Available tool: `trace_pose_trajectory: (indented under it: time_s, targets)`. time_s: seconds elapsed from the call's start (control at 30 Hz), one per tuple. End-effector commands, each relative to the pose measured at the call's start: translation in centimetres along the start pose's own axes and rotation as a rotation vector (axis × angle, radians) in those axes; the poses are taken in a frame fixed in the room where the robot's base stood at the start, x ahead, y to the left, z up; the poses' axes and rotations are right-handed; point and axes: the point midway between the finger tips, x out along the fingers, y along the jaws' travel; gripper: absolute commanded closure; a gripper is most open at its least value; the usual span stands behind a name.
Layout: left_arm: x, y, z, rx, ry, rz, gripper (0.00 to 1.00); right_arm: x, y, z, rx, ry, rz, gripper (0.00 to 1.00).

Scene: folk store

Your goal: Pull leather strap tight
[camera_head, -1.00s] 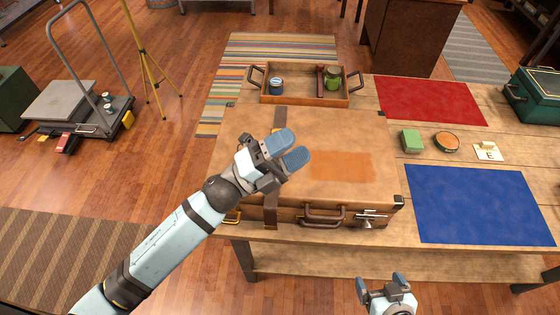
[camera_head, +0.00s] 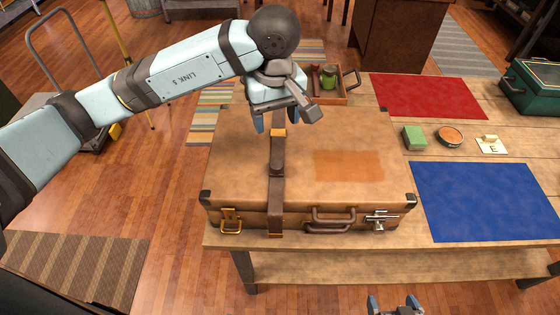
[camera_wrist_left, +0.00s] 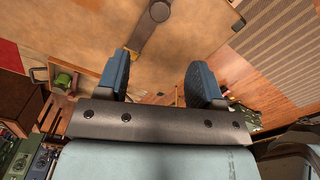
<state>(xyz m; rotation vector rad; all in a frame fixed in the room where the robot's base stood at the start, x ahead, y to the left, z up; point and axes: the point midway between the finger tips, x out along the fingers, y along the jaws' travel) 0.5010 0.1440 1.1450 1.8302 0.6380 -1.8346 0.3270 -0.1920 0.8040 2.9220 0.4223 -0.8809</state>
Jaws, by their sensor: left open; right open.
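The leather strap (camera_head: 277,185) is dark brown and runs front to back over the left part of a tan suitcase (camera_head: 235,165), hanging down its front face. It has a buckle-like fitting on top and a brass piece near its far end. My left gripper (camera_head: 281,122) is open above the far end of the strap, fingers pointing down. In the left wrist view the strap (camera_wrist_left: 150,25) ends near the open fingertips (camera_wrist_left: 165,78); contact cannot be told. My right gripper (camera_head: 394,303) is open and empty, low at the bottom edge, in front of the table.
The suitcase stands on a wooden table (camera_head: 400,188). A wooden tray (camera_head: 345,95) with a green jar (camera_head: 328,78) lies behind it, partly hidden by my left arm.

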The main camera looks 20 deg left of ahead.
Motion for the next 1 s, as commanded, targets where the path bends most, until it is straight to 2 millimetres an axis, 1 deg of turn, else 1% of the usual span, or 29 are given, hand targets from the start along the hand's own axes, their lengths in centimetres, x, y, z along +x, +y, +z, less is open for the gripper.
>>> trace_pose_trajectory:
  time_s: [0.07,0.17,0.27,0.5,0.6,0.7,0.83,1.0]
  targets:
    - [0.5,-0.1,-0.1,0.000,0.008,-0.006,0.39,0.0,0.0,-0.1,-0.001,0.000,0.000,0.09]
    - [1.7,-0.1,-0.1,0.000,0.005,-0.006,0.39,-0.2,0.1,-0.3,-0.002,0.001,0.000,0.09]
    - [3.6,-0.1,-0.1,-0.001,0.003,-0.007,0.39,-0.3,0.1,-0.6,-0.003,0.001,0.001,0.09]
    - [8.8,-0.1,0.0,-0.001,0.000,-0.007,0.39,-0.7,0.1,-1.1,-0.003,0.002,0.002,0.09]
    - [10.7,-0.1,0.0,-0.001,0.001,-0.006,0.39,-0.8,0.1,-1.3,-0.003,0.002,0.002,0.09]
    - [12.1,-0.1,0.0,-0.001,0.001,-0.004,0.39,-0.9,0.1,-1.5,-0.003,0.002,0.002,0.09]
    - [13.2,0.0,0.0,0.000,0.002,-0.002,0.39,-0.9,0.1,-1.5,-0.003,0.002,0.002,0.09]
    - [13.7,0.0,-0.1,0.000,0.003,-0.001,0.39,-1.0,0.1,-1.5,-0.003,0.001,0.002,0.09]
